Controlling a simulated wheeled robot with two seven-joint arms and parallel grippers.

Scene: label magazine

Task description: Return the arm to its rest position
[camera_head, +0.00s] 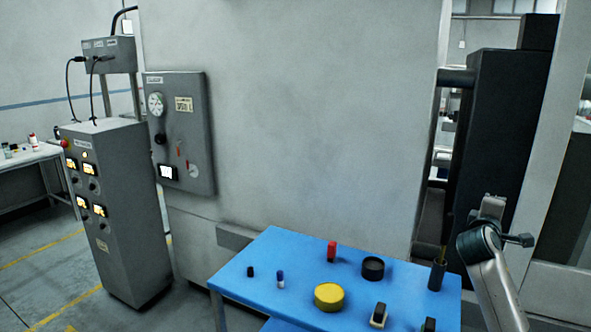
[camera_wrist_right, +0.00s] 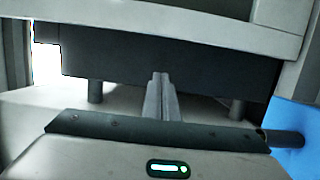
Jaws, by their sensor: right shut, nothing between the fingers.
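My right arm (camera_head: 492,275) comes in at the lower right of the head view, beside the right end of the blue table. Its wrist end is raised in front of the dark machine column. In the right wrist view my right gripper (camera_wrist_right: 161,80) shows its two pale fingers pressed together, with nothing between them. The fingers point toward a dark block under a light grey machine part, and no contact is visible. My left gripper is in neither view.
The blue table (camera_head: 255,262) holds a yellow round tin (camera_head: 329,297), a black ring-like piece (camera_head: 373,268), a red item (camera_head: 332,251) and several small pieces. A dark holder (camera_head: 437,275) stands near my right arm. A grey control cabinet (camera_head: 118,215) stands left.

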